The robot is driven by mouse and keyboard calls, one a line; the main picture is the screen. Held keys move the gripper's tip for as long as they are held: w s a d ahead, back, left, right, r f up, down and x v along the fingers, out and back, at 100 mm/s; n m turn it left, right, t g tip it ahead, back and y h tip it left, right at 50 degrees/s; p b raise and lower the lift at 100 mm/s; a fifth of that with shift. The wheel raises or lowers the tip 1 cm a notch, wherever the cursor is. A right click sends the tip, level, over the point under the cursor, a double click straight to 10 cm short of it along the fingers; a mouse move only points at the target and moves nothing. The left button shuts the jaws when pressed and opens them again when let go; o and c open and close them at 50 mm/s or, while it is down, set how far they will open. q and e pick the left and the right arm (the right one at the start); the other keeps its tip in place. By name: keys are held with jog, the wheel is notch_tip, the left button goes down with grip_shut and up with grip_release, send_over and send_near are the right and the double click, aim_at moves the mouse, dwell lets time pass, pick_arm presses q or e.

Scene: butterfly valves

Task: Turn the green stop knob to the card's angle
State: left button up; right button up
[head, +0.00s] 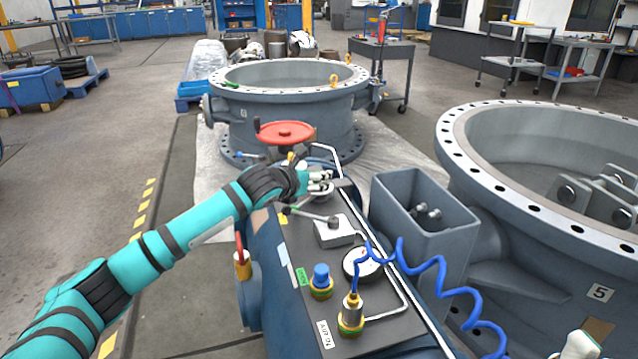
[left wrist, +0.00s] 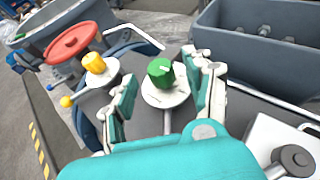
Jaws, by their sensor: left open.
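The green stop knob (left wrist: 160,72) stands on a round whitish dial plate (left wrist: 165,96) in the left wrist view, with a pale mark on its top. My left gripper (left wrist: 165,88) is open, one finger on each side of the knob, with gaps visible. In the head view my left gripper (head: 322,183) is over the far end of the grey panel and hides the knob. A pale piece at the bottom right edge (head: 578,347) looks like part of my right gripper; its jaws cannot be made out. I cannot tell which label is the card.
A yellow knob (left wrist: 94,62) and a red handwheel (head: 285,133) lie just beyond. A grey bin (head: 422,225) with bolts is to the right. A lever on a white block (head: 335,232), a gauge (head: 361,264), a blue knob (head: 321,276) and a coiled blue hose (head: 430,275) occupy the nearer panel.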

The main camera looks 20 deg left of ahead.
pick_arm(q)
jog(key=shift+b+x, duration=0.5)
jog(key=shift+x, duration=1.3)
jog(key=shift+c, duration=0.3)
grip_shut()
